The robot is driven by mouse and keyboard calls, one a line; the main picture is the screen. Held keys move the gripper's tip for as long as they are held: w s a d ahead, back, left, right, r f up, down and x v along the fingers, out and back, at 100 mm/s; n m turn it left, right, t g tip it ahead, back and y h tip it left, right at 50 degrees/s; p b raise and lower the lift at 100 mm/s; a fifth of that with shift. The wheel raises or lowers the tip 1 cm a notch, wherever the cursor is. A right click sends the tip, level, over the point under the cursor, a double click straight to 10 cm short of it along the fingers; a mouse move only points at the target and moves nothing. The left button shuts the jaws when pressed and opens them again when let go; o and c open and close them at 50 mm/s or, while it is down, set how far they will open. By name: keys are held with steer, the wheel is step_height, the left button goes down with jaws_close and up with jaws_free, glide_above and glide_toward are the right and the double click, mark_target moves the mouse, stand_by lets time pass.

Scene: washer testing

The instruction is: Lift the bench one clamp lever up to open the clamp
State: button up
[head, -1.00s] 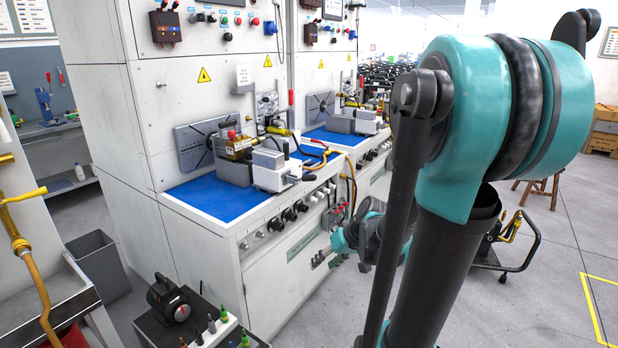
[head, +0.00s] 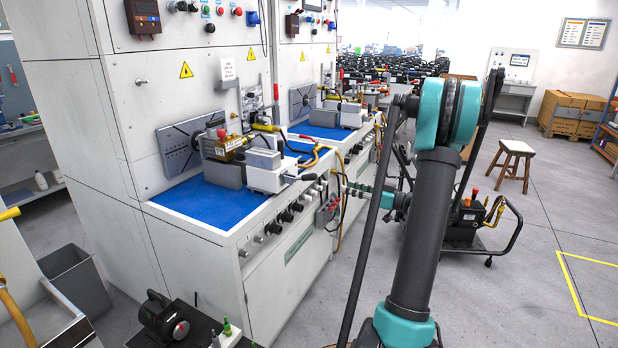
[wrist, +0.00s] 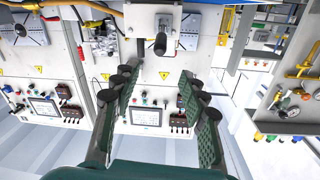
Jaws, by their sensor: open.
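The bench one clamp is a grey and white block (head: 266,175) on the blue bench top. Its lever (head: 301,178), with a black grip, sticks out rightward, roughly level, over the front edge. In the wrist view, which looks upside down, the dark lever grip (wrist: 158,45) appears nearly end-on, beyond the fingertips and centred between them. My gripper (head: 348,188) is to the right of the lever in the head view, pointing at it, with a gap. In the wrist view my gripper (wrist: 156,92) is open and empty, its green-padded fingers wide apart.
A brass workpiece (head: 222,147) with a yellow-handled hose sits behind the clamp against a grey plate. Knobs line the bench front (head: 285,222) below the lever. A second similar bench stands behind. A black cart (head: 466,222) and a stool are to the right, with open floor between.

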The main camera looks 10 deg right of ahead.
mark_target(310, 176)
steer(key=x, duration=1.7)
steer(key=shift+a, duration=0.15)
jaws_close()
